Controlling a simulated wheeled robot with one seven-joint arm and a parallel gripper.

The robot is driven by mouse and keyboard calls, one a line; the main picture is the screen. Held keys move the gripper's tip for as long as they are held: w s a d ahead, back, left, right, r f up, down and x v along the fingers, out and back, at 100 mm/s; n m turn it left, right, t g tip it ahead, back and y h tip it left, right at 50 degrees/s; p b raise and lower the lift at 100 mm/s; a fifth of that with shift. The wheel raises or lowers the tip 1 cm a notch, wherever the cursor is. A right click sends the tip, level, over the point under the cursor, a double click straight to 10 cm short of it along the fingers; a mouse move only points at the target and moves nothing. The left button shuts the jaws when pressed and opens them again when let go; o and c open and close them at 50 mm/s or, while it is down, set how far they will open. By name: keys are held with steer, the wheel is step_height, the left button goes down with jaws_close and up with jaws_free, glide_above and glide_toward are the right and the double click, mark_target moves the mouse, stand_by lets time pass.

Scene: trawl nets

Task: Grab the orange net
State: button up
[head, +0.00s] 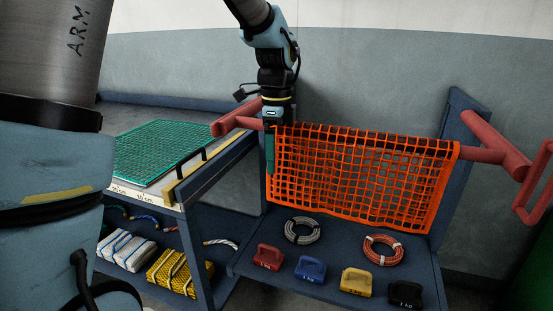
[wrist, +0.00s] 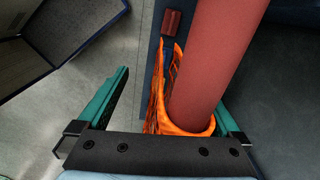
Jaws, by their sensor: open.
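The orange net (head: 365,180) hangs from a red horizontal bar (head: 482,155) between two blue posts in the head view. In the wrist view the net's folded edge (wrist: 200,128) wraps around the red bar (wrist: 212,70). My gripper (head: 269,150) points down at the net's upper left corner in the head view. In the wrist view its two teal fingers (wrist: 168,105) are open, one on each side of the bar and the net's edge. Neither finger clearly touches the net. The fingertips' depth beside the net is hard to tell.
A table with a green net (head: 160,149) and a ruler edge stands at left. Below the orange net, a blue shelf (head: 330,268) holds two rope coils (head: 302,231) and several coloured weights (head: 311,269). Red bar ends (head: 237,117) stick out at both sides.

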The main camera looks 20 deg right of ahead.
steer(key=shift+f, duration=0.25)
steer(key=c, duration=1.4)
steer(key=shift+c, duration=0.2)
step_height(320, 180, up, 12)
steer(key=p, duration=1.1)
jaws_close()
step_height(320, 180, up, 18)
steer(key=p, duration=1.1)
steer(key=shift+p, duration=0.3)
